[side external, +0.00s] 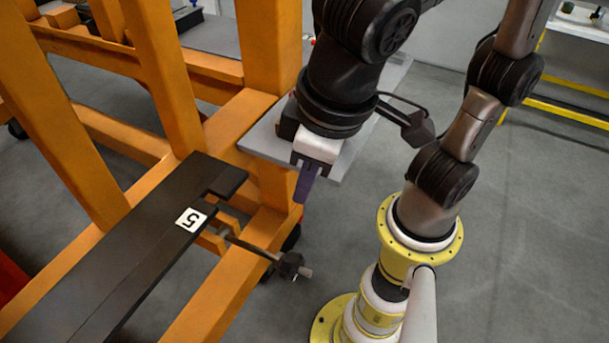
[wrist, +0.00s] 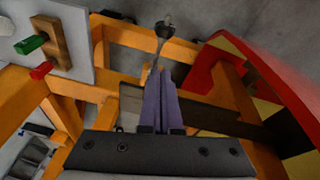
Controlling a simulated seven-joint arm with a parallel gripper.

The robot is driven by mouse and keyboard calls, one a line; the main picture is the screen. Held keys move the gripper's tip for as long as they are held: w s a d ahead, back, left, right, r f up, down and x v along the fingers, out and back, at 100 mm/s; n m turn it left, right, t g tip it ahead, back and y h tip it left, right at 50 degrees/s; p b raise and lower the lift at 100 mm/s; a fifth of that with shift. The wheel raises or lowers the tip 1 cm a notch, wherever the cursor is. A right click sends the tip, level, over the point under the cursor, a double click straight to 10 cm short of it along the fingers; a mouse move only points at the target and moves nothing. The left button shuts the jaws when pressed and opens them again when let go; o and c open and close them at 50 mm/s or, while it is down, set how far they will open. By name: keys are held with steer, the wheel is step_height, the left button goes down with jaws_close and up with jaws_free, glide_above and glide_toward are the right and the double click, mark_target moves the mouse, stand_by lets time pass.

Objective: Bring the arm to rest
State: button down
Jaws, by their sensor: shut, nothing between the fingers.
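My gripper (side external: 303,188) points down beside the edge of a grey plate on an orange frame. Its purple fingers are together with nothing between them. In the wrist view the shut fingers (wrist: 161,85) stand in the middle of the picture, and a metal rod with a dark knob (wrist: 164,29) shows beyond their tips. In the side view the rod's black knob (side external: 290,265) is below my gripper and apart from it.
The orange frame (side external: 165,75) fills the left side. It carries a dark bar labelled 5 (side external: 150,230) and the grey plate (side external: 262,138). The wrist view shows a green block (wrist: 29,45), a red block (wrist: 41,70) and a curved red panel (wrist: 285,75). Grey floor lies right.

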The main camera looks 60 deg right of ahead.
steer(key=shift+r, duration=0.3)
steer(key=w+d+r+m, duration=0.1)
steer(key=w+d+m, duration=0.15)
steer(key=d, duration=0.35)
steer(key=w+d+r+m, duration=0.1)
steer(key=w+d+m, duration=0.15)
steer(key=d, duration=0.35)
steer(key=s+d+f+n+t, duration=0.2)
steer(key=s+d+f+n, duration=0.1)
steer(key=d, duration=0.5)
steer(key=shift+s+f+t+y, duration=0.35)
steer(key=shift+s+f, duration=0.25)
steer(key=shift+f, duration=0.4)
